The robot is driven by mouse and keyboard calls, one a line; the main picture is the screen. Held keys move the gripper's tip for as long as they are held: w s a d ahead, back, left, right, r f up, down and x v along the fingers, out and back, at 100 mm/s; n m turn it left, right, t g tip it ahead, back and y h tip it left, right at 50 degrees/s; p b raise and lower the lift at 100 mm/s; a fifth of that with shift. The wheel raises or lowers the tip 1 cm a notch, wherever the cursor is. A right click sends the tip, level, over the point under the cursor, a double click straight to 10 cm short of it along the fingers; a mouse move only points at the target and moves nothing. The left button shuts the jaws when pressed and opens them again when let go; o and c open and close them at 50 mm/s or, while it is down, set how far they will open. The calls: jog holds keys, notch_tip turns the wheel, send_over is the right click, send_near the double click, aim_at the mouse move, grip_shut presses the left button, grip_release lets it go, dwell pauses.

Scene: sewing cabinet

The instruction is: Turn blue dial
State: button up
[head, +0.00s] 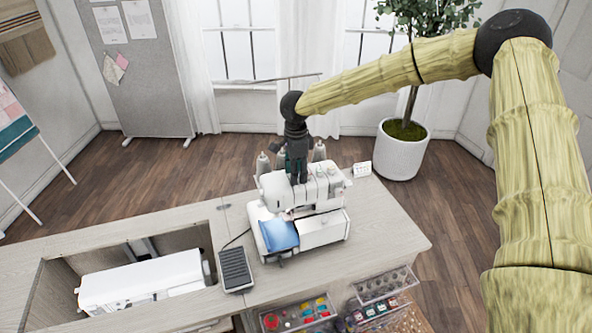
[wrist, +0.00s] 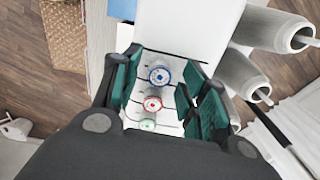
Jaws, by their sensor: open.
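The blue dial (wrist: 159,76) is a round knob with a blue ring on the white face of the sewing machine (head: 331,190). In the wrist view a red dial (wrist: 152,103) and a green dial (wrist: 147,124) lie below it in a row. My gripper (wrist: 162,79) is open, with one teal finger on each side of the blue dial. I see no clear contact with the dial. In the head view my gripper (head: 297,180) points down at the top of the machine and hides the dials there.
Thread cones (head: 263,162) stand behind the machine, and cones (wrist: 276,27) show close to the right finger. A blue cloth (head: 280,234) lies on the machine's front. A foot pedal (head: 235,268) sits to its left on the cabinet top (head: 385,226). Clear top lies to the right.

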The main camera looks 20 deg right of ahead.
jog(key=shift+f, duration=0.4)
jog(key=shift+c, duration=0.3)
grip_shut()
jog(key=shift+m, duration=0.7)
jog(key=shift+r, duration=0.1)
